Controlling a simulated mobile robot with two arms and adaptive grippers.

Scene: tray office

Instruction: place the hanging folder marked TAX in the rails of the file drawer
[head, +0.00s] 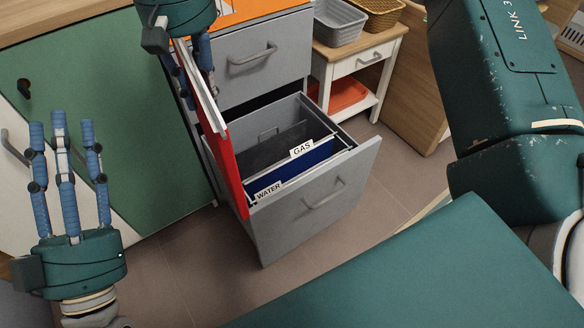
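The grey file drawer (315,203) is pulled open below a closed drawer. Inside hang a blue folder (306,166) tagged GAS and a folder tagged WATER (268,190) near the front left. A red hanging folder (229,170) with a pale top bar hangs steeply angled in the picture at the drawer's left side. No TAX tag is readable on it. My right gripper (197,82), at the top, is shut on the folder's top bar. I cannot tell whether the folder touches the drawer. My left gripper (64,130) is open and empty at the left, fingers up.
The cabinet's closed upper drawer (265,62) stands behind the open one. A green cabinet door (110,100) is at the left. A white side table (355,65) holds a grey basket (335,22) and a wicker basket (378,12). Floor shows in front of the drawer.

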